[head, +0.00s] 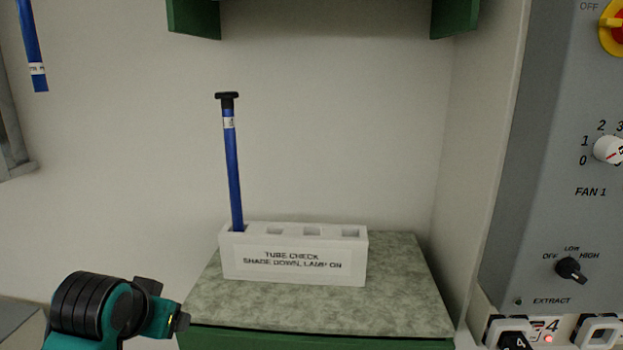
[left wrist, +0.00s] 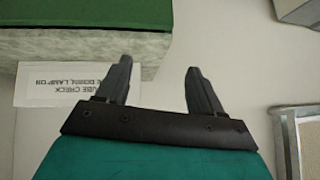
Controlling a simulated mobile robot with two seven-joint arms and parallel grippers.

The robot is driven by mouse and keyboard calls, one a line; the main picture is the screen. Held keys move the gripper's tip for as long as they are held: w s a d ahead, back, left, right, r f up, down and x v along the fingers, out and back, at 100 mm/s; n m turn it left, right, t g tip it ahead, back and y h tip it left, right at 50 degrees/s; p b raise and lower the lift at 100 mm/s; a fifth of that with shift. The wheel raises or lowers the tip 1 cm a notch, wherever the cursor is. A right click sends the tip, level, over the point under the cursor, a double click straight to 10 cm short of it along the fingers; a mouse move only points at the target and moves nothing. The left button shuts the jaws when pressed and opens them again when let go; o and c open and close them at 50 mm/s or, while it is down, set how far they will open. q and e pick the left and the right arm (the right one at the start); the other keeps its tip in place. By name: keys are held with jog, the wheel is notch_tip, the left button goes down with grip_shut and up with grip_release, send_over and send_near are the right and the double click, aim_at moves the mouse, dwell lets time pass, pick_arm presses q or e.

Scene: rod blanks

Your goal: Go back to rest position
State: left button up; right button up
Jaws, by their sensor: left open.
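My left gripper (left wrist: 158,65) is open in the left wrist view, with nothing between its two dark fingers. In the head view my left arm shows at the bottom left, in front of and left of the counter; the fingers cannot be made out there. A white rack (head: 292,279) labelled "TUBE CHECK" stands on the counter. It also shows upside down at the left of the left wrist view (left wrist: 40,72). A blue rod (head: 233,175) with a black cap stands nearly upright in its leftmost slot. My right gripper is not in view.
The speckled counter top (head: 400,290) is clear right of the rack. A second blue rod (head: 31,45) shows at the upper left, its top cut off. A green hood or shelf edge (head: 196,17) is overhead. A grey control panel (head: 540,200) with knobs stands at the right.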

pick_arm(q)
jog(key=s+d+f+g+h, duration=0.1)
jog(key=s+d+f+g, duration=0.1)
jog(key=s+f, duration=0.8)
jog(key=s+d+f+g, duration=0.1)
jog(key=s+f+g, duration=0.3)
jog(key=s, duration=1)
jog(key=w+d+f+m+t+h, duration=0.1)
jog(key=w+d+f+t+h, duration=0.1)
jog(key=w+f+t, duration=0.5)
jog(key=shift+d+f+t+p, duration=0.4)
jog(key=shift+d+f+t, duration=0.25)
jog(key=shift+f, duration=0.75)
